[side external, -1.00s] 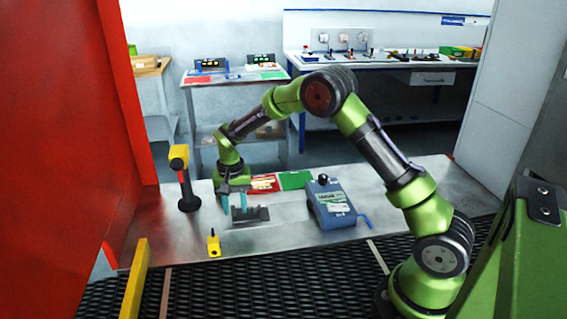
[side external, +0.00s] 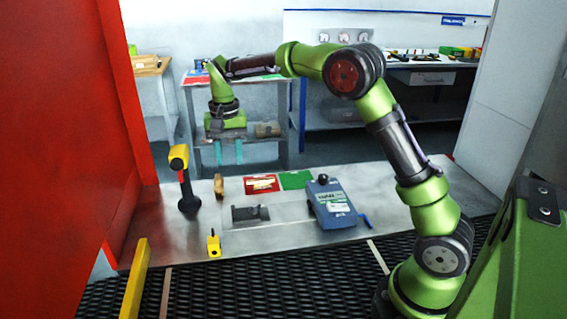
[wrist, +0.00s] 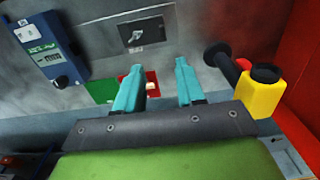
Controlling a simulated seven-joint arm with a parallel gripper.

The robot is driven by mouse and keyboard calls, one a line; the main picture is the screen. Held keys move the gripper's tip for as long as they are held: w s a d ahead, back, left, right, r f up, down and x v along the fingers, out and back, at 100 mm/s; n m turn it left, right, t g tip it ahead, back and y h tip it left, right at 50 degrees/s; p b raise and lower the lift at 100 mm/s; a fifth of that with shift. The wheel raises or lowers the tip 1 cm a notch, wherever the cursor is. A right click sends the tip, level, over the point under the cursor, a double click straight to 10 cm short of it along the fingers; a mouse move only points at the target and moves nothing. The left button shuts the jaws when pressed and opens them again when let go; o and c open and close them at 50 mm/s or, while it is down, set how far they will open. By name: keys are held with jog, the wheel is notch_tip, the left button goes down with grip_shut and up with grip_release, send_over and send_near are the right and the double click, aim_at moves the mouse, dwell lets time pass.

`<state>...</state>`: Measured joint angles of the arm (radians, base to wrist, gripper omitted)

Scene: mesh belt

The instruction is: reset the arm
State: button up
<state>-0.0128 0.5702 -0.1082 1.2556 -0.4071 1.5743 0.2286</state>
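My gripper (side external: 226,152) is raised above the metal work surface (side external: 290,225), with its two teal fingers pointing down. In the wrist view the fingers of my gripper (wrist: 157,85) stand apart with nothing between them, so it is open and empty. Below it on the surface is a dark grey fixture (side external: 250,213), also seen in the wrist view (wrist: 143,33). A small brown block (side external: 219,186) stands near the red mat. The arm is bent high over the surface and touches nothing there.
A yellow-and-black handheld tool (side external: 184,180) stands at left. A blue device (side external: 333,203) is at right, beside red (side external: 261,184) and green (side external: 296,179) mats. A red panel (side external: 60,150) walls the left side. Black mesh (side external: 270,290) runs in front.

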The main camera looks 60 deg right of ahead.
jog(key=shift+r, duration=0.65)
jog(key=s+a+r+n+t, duration=0.1)
jog(key=s+a+t, duration=0.1)
jog(key=s, duration=0.6)
jog(key=s+a+r+n+t+y, duration=0.1)
jog(key=s+a+r+n+t, duration=0.1)
jog(key=s, duration=0.7)
jog(key=s+a+r+n+t+y, duration=0.1)
jog(key=s+a+r+n+t, duration=0.1)
jog(key=s, duration=0.7)
jog(key=shift+t, duration=0.6)
jog(key=shift+o, duration=0.3)
